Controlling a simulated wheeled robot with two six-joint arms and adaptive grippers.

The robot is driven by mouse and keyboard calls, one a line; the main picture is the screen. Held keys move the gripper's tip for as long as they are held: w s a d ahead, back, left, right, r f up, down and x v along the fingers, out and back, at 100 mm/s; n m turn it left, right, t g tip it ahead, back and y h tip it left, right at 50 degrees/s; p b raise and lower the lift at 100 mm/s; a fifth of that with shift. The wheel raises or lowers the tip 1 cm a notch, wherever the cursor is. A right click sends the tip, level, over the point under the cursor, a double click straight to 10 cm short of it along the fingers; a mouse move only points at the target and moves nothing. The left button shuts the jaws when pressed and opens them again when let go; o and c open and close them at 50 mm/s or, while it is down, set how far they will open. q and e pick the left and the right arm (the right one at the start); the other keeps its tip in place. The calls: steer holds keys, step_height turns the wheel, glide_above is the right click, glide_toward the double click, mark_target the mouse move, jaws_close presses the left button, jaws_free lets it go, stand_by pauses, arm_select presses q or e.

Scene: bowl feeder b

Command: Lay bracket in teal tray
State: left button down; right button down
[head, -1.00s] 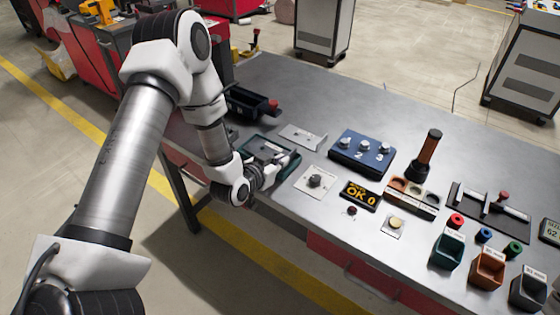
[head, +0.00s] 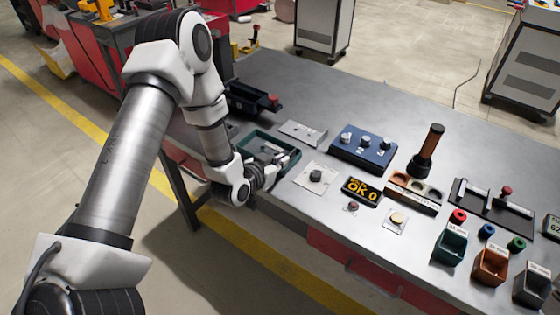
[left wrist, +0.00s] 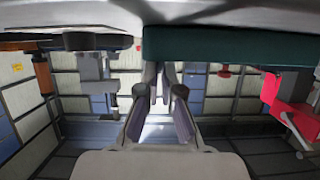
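The teal tray (head: 252,138) lies flat on the left part of the workbench. My left gripper (head: 282,158) is low at its near right side, with the fingers reaching over the tray. The fingers also show in the left wrist view (left wrist: 160,90), with a gap between them. A teal wall (left wrist: 230,46) crosses the top of that view. A grey shape (head: 266,149) shows inside the tray beside the fingers, probably the bracket, partly hidden by the gripper; I cannot tell whether it touches a finger. My right gripper is not in view.
A knob plate (head: 316,177) is close to the gripper's right. The bench's back middle is clear.

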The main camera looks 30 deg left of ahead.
arm_select(q)
steer(key=c, duration=1.2)
jaws_free()
steer(key=shift+c, duration=0.2)
steer(key=v, duration=0.7)
steer(key=shift+s+r, duration=0.1)
steer(key=shift+s, duration=0.2)
steer(key=shift+w, duration=0.1)
